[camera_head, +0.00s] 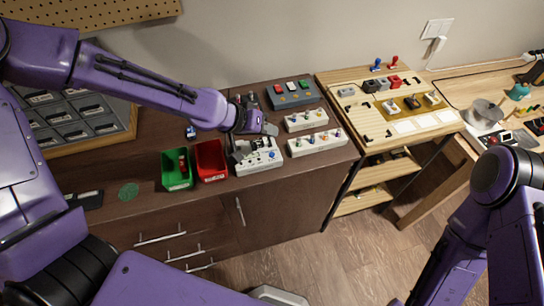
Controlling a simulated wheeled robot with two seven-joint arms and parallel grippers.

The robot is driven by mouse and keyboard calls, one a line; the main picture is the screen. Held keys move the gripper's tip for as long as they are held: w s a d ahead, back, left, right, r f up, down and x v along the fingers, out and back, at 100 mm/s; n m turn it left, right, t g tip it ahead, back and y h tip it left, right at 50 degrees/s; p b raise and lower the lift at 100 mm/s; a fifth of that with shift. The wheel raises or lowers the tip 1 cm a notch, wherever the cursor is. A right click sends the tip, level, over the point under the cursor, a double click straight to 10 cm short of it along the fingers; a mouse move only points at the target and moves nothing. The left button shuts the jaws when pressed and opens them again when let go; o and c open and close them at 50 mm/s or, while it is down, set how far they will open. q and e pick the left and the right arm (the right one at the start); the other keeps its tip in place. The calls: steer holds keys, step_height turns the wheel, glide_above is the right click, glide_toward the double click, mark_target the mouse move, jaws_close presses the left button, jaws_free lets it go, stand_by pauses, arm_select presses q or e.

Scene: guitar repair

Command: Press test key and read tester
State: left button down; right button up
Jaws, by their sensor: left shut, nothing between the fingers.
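A white device with knobs and a blue button, which looks like the tester (265,161), sits near the front edge of the dark brown cabinet top. My left gripper (238,152) is shut and empty, at the upper left of this device. The gripper covers part of the device, and I cannot tell whether the fingertips touch it. The test key and any reading are too small to make out. My right gripper is out of view; only my right arm shows at the lower right.
A green bin (176,182) and a red bin (212,174) stand left of the device. Two white strips with coloured knobs (318,150) and a grey box with coloured buttons (293,102) lie to the right. A wooden workbench (360,122) stands beyond.

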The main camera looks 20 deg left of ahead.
arm_select(q)
steer(key=b, duration=0.4)
glide_above(268, 156)
step_height(268, 156, down, 5)
steer(key=shift+f, duration=0.2)
steer(key=shift+f+b, duration=0.3)
steer(key=shift+f, duration=0.15)
stand_by(1.1)
steer(key=shift+f, duration=0.4)
steer(key=shift+f+b, duration=0.35)
steer(key=shift+f, duration=0.05)
stand_by(0.5)
steer(key=shift+r, duration=0.1)
steer(key=shift+s+r+p, duration=0.1)
steer(key=shift+r+p, duration=0.65)
steer(key=shift+p, duration=0.25)
steer(key=shift+r, duration=0.1)
